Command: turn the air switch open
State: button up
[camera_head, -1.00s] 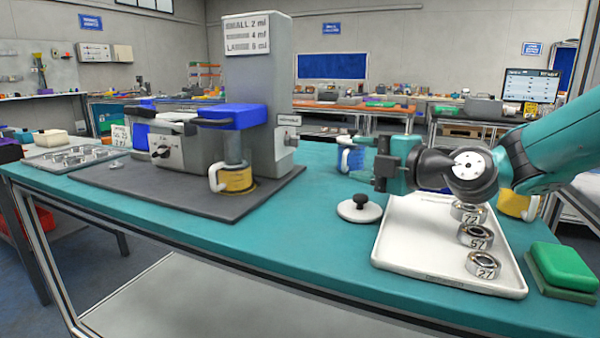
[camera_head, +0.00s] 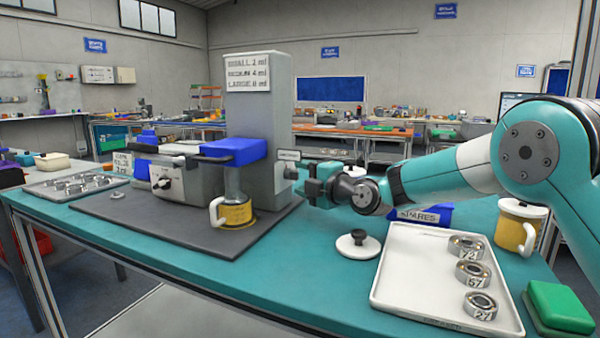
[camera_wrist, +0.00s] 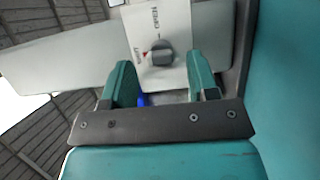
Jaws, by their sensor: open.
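The air switch is a dark round knob (camera_wrist: 161,54) on a pale plate with small lettering, seen in the wrist view; a red mark shows at its left. In the head view the switch (camera_head: 290,172) is on the right side of the grey tower machine (camera_head: 258,110), under a small label plate. My gripper (camera_head: 305,180) is beside it on the right, pointing left at it. In the wrist view my gripper (camera_wrist: 163,76) is open, and the knob appears between and just beyond its two teal fingertips. I see no clear contact.
A yellow mug (camera_head: 236,213) stands under the machine's blue head. A lid with a black knob (camera_head: 358,244), a white tray (camera_head: 395,285) with rings, another yellow mug (camera_head: 511,232) and a green block (camera_head: 558,307) are on the teal table. A blue spares bin (camera_head: 425,215) sits behind my arm.

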jog(key=shift+w+a, duration=0.5)
jog(key=shift+a, duration=0.05)
jog(key=c, duration=0.9)
